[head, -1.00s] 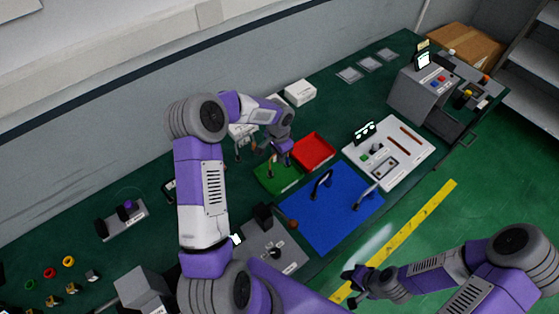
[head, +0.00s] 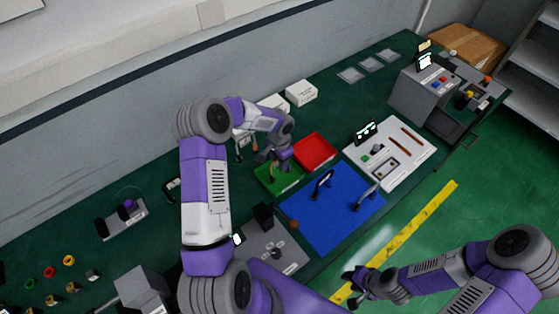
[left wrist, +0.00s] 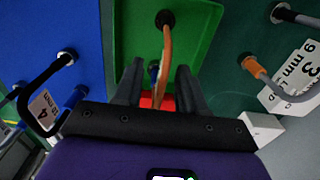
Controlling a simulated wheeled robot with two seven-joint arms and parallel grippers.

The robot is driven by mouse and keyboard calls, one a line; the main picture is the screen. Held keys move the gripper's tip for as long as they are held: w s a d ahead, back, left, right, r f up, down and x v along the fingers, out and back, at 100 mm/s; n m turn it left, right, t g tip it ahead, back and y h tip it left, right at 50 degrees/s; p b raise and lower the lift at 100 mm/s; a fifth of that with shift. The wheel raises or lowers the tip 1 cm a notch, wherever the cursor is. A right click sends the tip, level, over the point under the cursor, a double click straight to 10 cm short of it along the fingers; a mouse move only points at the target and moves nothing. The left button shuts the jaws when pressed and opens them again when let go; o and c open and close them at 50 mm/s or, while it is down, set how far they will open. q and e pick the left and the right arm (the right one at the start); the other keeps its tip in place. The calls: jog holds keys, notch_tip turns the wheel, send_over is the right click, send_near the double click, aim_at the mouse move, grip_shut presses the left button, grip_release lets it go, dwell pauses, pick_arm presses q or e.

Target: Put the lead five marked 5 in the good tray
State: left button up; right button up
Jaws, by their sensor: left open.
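A lead with an orange-brown cable (left wrist: 167,50) and dark ends lies in the green tray (head: 291,183). The tray also shows in the left wrist view (left wrist: 205,25). No number on this lead can be read. My left gripper (head: 272,160) is over the green tray, fingers open. In the left wrist view the fingers (left wrist: 160,90) are on either side of the cable, with gaps. My right gripper (head: 352,288) is off the table's front side; its jaw state is unclear.
A red tray (head: 316,151) adjoins the green tray. An orange-ended lead tagged 3 (left wrist: 262,75) is beyond the tray. A white board (head: 410,165) and grey machine (head: 415,98) stand right.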

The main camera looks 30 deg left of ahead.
pick_arm(q)
notch_tip(320, 180, up, 12)
jog(key=shift+r, duration=0.2)
dwell(0.4)
notch_tip(320, 180, down, 12)
jog(key=shift+f, duration=0.1)
jog(key=shift+r, duration=1.8)
